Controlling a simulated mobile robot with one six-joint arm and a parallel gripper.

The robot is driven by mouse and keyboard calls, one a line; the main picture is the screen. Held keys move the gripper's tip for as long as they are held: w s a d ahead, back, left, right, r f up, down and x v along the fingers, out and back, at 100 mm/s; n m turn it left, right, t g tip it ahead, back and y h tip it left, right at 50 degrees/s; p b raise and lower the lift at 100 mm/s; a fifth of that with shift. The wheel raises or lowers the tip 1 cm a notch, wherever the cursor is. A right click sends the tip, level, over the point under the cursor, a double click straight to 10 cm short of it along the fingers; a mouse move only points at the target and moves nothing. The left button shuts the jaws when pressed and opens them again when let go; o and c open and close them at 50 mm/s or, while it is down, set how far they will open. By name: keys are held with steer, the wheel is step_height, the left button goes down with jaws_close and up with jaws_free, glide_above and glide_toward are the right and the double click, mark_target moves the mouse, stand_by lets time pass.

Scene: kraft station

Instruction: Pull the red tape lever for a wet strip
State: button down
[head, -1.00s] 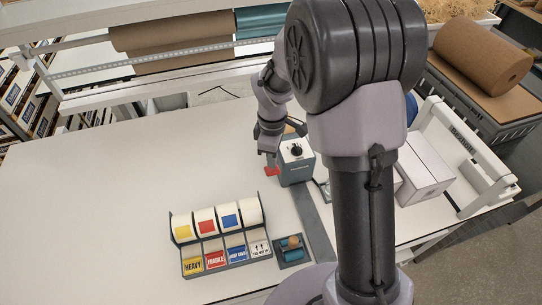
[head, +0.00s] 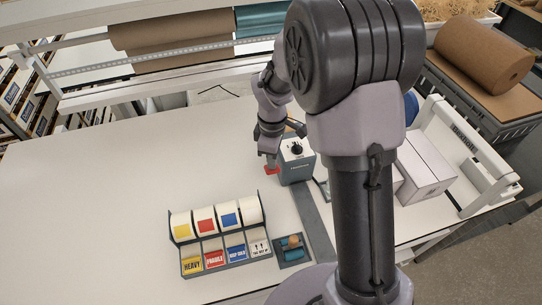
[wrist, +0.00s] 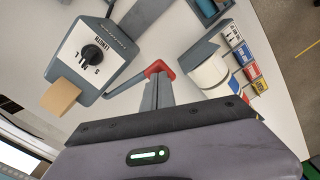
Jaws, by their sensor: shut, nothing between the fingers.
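The grey tape dispenser (head: 297,168) stands on the white table, with a black knob on its light top plate. In the wrist view the dispenser (wrist: 82,68) shows LENGTH lettering by the knob. Its red lever (head: 272,171) sticks out at the left side; the red lever end also shows in the wrist view (wrist: 158,67). My gripper (head: 269,159) is shut and empty, pointing down at the lever. In the wrist view the fingertips (wrist: 158,82) are right at the red end; I cannot tell whether they touch. A tan tape end (wrist: 61,97) shows at the dispenser's edge.
A label rack (head: 221,240) with several rolls stands at the front, beside a small dark tray (head: 291,252). A white carton (head: 427,168) lies to the right behind my arm. The left part of the table (head: 100,215) is clear.

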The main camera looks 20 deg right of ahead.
steer(key=shift+f+b, duration=1.05)
steer(key=shift+f, duration=0.7)
steer(key=shift+f+b, duration=1.7)
steer(key=shift+f, duration=0.6)
step_height(320, 180, up, 12)
steer(key=p, duration=1)
steer(key=shift+r, duration=0.2)
steer(key=shift+f, duration=0.1)
